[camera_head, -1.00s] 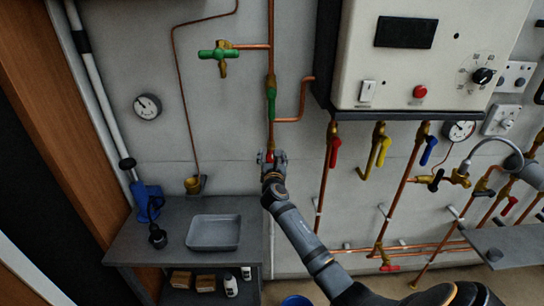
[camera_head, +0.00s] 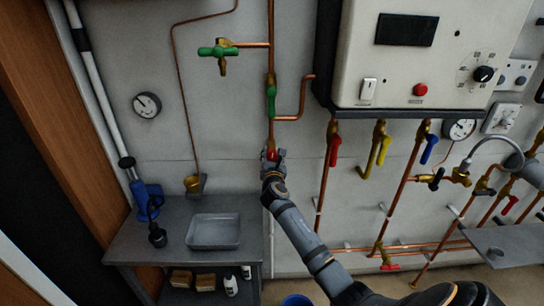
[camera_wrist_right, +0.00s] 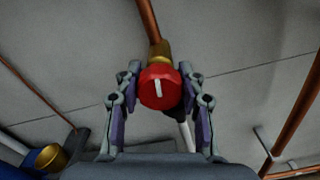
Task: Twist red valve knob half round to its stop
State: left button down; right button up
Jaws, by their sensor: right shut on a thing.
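The red valve knob (camera_head: 271,154) sits at the lower end of a vertical copper pipe, below a green lever. In the right wrist view the knob (camera_wrist_right: 160,87) is round with a white mark that stands nearly upright, and a brass fitting (camera_wrist_right: 160,51) lies behind it. My right gripper (camera_head: 272,159) is at the knob. Its two fingers stand on either side of the knob in the wrist view (camera_wrist_right: 158,95), shut on it. In the head view the gripper hides the lower part of the knob. My left gripper is not in view.
A white boiler (camera_head: 420,60) hangs at the right, with red, yellow and blue levers on pipes below it. A grey bench (camera_head: 120,247) with a tray (camera_head: 213,246) stands at the lower left. A green tap (camera_head: 219,52) is on the wall above.

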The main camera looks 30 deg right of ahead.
jog(key=m+b, duration=0.1)
jog(key=m, duration=0.3)
jog(key=shift+f, duration=0.15)
jog(key=m+b, duration=0.2)
jog(key=m, duration=0.2)
jog(key=m+b, duration=0.2)
jog(key=m, duration=0.2)
jog(key=shift+f+b, duration=0.1)
jog(key=shift+b, duration=0.2)
jog(key=shift+m+b, duration=0.85)
jog(key=shift+m, duration=1.25)
jog(key=o, duration=1.2)
jog(key=shift+d, duration=0.1)
jog(key=shift+s, duration=0.1)
